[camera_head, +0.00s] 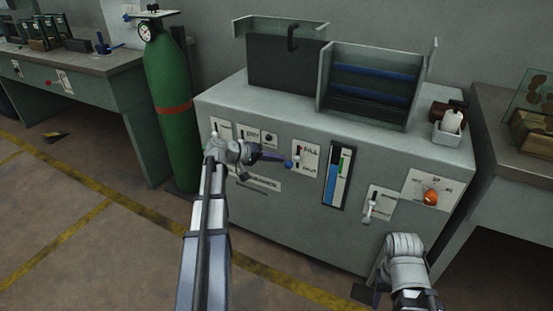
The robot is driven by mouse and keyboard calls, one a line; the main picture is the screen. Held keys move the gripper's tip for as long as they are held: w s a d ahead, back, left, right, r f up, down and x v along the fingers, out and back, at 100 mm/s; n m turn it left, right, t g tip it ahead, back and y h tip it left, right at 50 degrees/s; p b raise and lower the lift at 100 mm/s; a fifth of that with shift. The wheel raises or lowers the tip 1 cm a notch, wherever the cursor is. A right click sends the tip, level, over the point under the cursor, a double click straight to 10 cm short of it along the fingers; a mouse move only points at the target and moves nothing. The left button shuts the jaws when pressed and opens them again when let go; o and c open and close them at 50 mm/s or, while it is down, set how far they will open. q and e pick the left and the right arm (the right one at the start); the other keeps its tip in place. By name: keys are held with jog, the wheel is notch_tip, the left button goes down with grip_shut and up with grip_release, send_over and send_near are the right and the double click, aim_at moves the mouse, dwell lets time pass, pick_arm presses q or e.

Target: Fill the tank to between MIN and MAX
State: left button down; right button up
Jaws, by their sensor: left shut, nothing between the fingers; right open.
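The cabinet front carries a tall tank gauge (339,178) in a dark frame. A blue column fills much of it, with a green mark near the top; MIN and MAX are too small to read. Left of the gauge is a white FILL plate (309,158) with a lever ending in a blue knob (289,164). My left gripper (281,159) is shut and empty, its tips close to the blue knob; I cannot tell if they touch. My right gripper (366,293) is low in front of the cabinet, open, its fingers mostly hidden by my wrist.
Right of the gauge are a white-knobbed lever (368,219) and an orange knob (431,197). A green gas cylinder (172,105) stands left. Benches flank the cabinet; floor in front is clear.

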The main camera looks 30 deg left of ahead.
pick_arm(q)
notch_tip(320, 180, down, 6)
jog(key=s+m+t+h+b, duration=0.1)
jog(key=m+t+b, duration=0.1)
jog(key=b, duration=1.1)
jog(key=shift+f+t, duration=0.25)
jog(key=shift+t, duration=0.65)
pick_arm(e)
notch_tip(320, 180, down, 13)
jog(key=shift+f, duration=0.15)
pick_arm(q)
jog(key=shift+s, duration=0.1)
